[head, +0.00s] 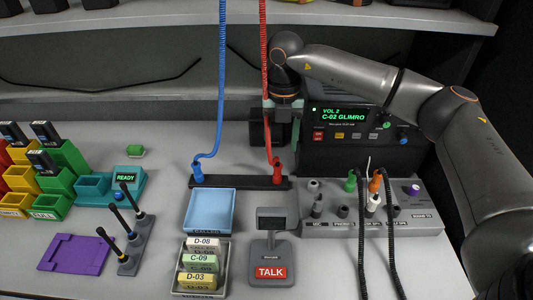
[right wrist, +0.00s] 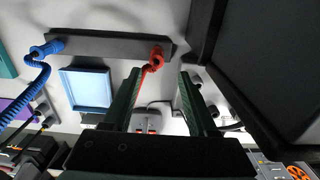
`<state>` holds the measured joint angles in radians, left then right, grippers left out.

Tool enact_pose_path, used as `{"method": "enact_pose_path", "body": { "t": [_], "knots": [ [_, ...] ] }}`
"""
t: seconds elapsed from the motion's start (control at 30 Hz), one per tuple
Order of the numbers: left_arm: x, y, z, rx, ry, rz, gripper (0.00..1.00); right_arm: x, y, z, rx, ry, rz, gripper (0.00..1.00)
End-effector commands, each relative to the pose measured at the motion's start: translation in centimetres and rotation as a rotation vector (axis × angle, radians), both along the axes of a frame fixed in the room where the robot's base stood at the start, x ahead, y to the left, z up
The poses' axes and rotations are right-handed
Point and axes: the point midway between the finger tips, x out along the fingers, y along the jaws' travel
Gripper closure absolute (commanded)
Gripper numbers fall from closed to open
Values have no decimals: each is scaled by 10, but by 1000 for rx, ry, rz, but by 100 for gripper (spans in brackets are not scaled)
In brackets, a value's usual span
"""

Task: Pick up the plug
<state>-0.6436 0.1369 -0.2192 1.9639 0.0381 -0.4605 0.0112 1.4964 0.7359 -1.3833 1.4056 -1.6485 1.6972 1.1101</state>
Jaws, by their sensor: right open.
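A red plug (head: 277,170) on a coiled red cord stands at the right end of a dark bar (head: 238,182) on the table. A blue plug (head: 197,172) on a coiled blue cord stands at the bar's left end. My right gripper (head: 283,122) is open above and behind the bar's right end, apart from the red plug. In the right wrist view, the red plug (right wrist: 157,56) shows beyond the fingertips, between my fingers and nearer the left one. The blue plug (right wrist: 46,50) is farther left there. My left gripper is not in view.
A radio (head: 346,137) stands behind a socket panel (head: 375,212) with green and orange plugs and black cords. A blue tray (head: 212,210), a TALK stand (head: 270,250) and a tray of labelled blocks (head: 202,268) lie in front. Coloured bins (head: 60,180) are left.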

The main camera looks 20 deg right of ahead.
Motion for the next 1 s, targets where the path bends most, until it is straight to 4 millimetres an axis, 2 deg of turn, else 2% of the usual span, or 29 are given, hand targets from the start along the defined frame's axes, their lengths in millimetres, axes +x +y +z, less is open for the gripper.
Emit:
{"method": "enact_pose_path", "body": {
  "t": [0.13,0.37,0.63,0.93,1.0],
  "knots": [
    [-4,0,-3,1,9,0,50,0,0,-6,0,1,0,42],
    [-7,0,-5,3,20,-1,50,-1,2,-31,0,1,1,42],
    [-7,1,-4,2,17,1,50,-4,6,-69,-1,3,0,42],
    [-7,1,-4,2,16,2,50,-3,6,-75,0,0,0,42],
    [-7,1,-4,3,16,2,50,-3,6,-75,0,0,0,47]
  ]
}}
